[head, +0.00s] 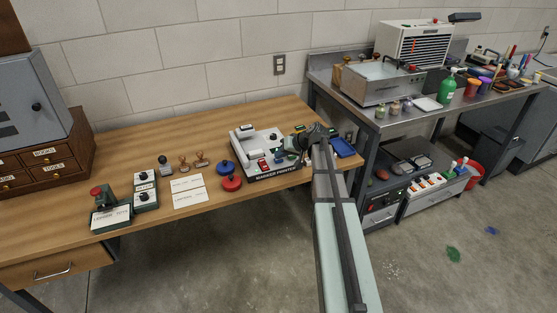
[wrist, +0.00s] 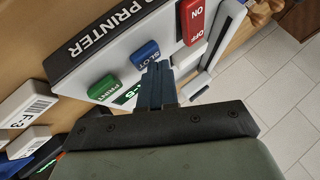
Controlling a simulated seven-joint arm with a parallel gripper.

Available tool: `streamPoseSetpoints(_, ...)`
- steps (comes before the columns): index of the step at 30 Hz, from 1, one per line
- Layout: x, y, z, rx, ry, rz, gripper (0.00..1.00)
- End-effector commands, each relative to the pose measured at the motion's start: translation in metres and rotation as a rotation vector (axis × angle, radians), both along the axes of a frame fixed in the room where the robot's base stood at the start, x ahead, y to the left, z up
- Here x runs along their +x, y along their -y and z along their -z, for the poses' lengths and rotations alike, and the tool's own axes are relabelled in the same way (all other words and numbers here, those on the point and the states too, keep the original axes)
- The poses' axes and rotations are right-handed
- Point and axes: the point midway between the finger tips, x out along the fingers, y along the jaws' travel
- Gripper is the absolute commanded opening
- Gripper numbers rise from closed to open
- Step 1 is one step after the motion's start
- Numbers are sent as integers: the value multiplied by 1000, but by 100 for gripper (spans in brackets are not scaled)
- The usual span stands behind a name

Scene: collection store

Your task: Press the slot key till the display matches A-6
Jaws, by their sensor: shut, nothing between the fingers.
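The marker printer (head: 262,143) stands on the wooden bench, and its labelled black edge (wrist: 105,40) shows in the wrist view. The blue slot key (wrist: 145,53) is between the green print key (wrist: 104,88) and the red on/off switch (wrist: 192,20). The display (wrist: 124,97) has lit green characters, partly hidden by my gripper; I cannot read its full value. My gripper (wrist: 157,70) is shut and empty, its fingertips right at the slot key's near side. I cannot tell whether they touch it. In the head view my gripper (head: 293,146) is over the printer's right side.
White blocks with barcodes, one marked F-3 (wrist: 25,112), lie beside the printer. Red (head: 231,183) and blue (head: 226,167) round knobbed items stand left of it. A blue tray (head: 342,148) is to its right. Stamps (head: 184,162) and white cards (head: 188,191) lie further left.

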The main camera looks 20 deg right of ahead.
Motion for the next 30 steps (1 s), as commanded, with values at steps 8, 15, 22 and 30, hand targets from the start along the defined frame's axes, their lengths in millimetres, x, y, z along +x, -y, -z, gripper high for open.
streamPoseSetpoints(8,0,0,3,0,0,0,0)
streamPoseSetpoints(15,0,0,4,0,0,0,0)
streamPoseSetpoints(22,0,0,3,0,-1,-1,0)
streamPoseSetpoints(30,0,0,-8,-1,0,0,0)
